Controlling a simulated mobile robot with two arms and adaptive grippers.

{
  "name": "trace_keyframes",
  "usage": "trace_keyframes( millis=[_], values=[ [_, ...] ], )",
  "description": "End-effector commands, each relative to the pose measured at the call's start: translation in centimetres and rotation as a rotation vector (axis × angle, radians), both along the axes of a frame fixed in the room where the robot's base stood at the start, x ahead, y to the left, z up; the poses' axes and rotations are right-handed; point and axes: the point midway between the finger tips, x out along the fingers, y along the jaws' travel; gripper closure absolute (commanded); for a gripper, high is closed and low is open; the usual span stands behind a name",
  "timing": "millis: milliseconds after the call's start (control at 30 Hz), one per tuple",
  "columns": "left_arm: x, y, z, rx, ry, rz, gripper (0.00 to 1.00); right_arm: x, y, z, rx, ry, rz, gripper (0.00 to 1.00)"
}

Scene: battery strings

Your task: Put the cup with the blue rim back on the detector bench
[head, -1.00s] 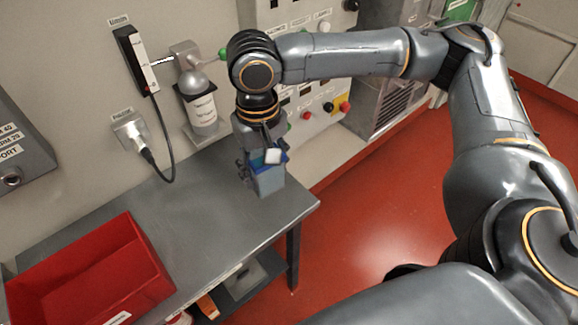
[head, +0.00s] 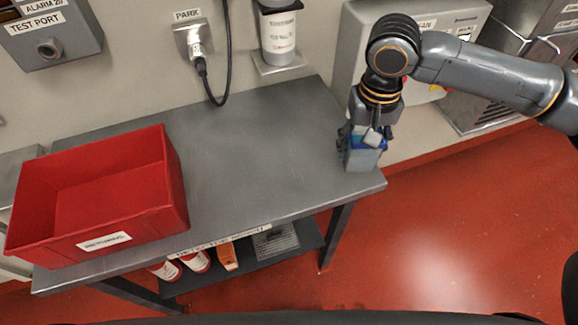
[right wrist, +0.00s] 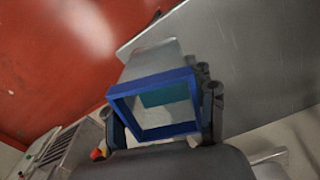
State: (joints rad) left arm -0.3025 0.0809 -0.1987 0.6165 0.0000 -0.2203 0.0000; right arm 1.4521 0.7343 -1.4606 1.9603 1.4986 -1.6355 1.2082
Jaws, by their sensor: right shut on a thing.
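The cup with the blue rim (head: 365,160) is a squarish grey-blue cup, upright at the right end of the grey detector bench (head: 250,150). My right gripper (head: 364,136) is shut on it from above. In the right wrist view the cup's square blue rim (right wrist: 152,88) faces the camera, with a finger on either side, and its inside looks empty. The bench edge (right wrist: 160,38) passes behind the cup there, with red floor to the left. I cannot tell whether the cup's base touches the bench. My left gripper is not in view.
A red open bin (head: 110,215) with a label fills the left part of the bench. The middle of the bench top is clear. A lower shelf (head: 270,262) holds bottles and a box. A canister (head: 278,35) hangs on the wall behind.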

Motion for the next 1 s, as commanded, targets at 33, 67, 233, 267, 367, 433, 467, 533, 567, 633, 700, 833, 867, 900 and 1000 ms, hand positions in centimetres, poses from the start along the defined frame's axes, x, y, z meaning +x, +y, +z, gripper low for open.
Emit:
trace_keyframes(
  millis=[33,67,233,267,367,433,467,533,567,633,700,833,867,900,1000],
  values=[
    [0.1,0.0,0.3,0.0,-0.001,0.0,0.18,-0.3,2.7,-0.4,0.007,0.006,0.017,0.8],
    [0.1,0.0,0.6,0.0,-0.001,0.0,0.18,-0.6,4.1,-0.4,0.008,0.008,0.02,0.8],
    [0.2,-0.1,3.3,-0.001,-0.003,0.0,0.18,-2.8,12.4,1.1,0.01,0.009,0.005,0.8],
    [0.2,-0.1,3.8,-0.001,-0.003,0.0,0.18,-3.4,13.6,1.5,0.01,0.009,0.0,0.8],
    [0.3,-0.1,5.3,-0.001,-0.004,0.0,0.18,-5.2,17.4,3.2,0.009,0.009,-0.024,0.8],
    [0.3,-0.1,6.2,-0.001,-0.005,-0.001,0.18,-6.4,19.4,4.2,0.007,0.008,-0.041,0.8],
    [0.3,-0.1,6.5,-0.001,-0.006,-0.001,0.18,-6.8,20.1,4.6,0.007,0.007,-0.049,0.8],
    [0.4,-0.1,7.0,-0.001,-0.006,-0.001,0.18,-7.6,21.5,5.3,0.006,0.007,-0.064,0.8],
    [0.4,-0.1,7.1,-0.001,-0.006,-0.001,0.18,-7.9,21.9,5.5,0.005,0.006,-0.07,0.8],
    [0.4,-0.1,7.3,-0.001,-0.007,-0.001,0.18,-8.3,22.6,5.9,0.004,0.005,-0.079,0.8],
    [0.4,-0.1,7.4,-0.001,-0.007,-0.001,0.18,-8.3,22.7,5.8,0.003,0.005,-0.089,0.8],
    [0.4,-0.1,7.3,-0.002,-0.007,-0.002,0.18,-6.7,21.5,4.8,-0.001,0.007,-0.097,0.8],
    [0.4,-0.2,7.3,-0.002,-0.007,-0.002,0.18,-6.1,21.1,4.5,0.0,0.007,-0.097,0.8],
    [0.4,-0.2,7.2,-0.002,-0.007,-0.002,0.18,-5.4,20.5,4.0,0.0,0.007,-0.098,0.8],
    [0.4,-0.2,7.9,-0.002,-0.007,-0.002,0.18,-3.2,19.0,3.2,-0.003,0.004,-0.097,0.8]
  ],
)
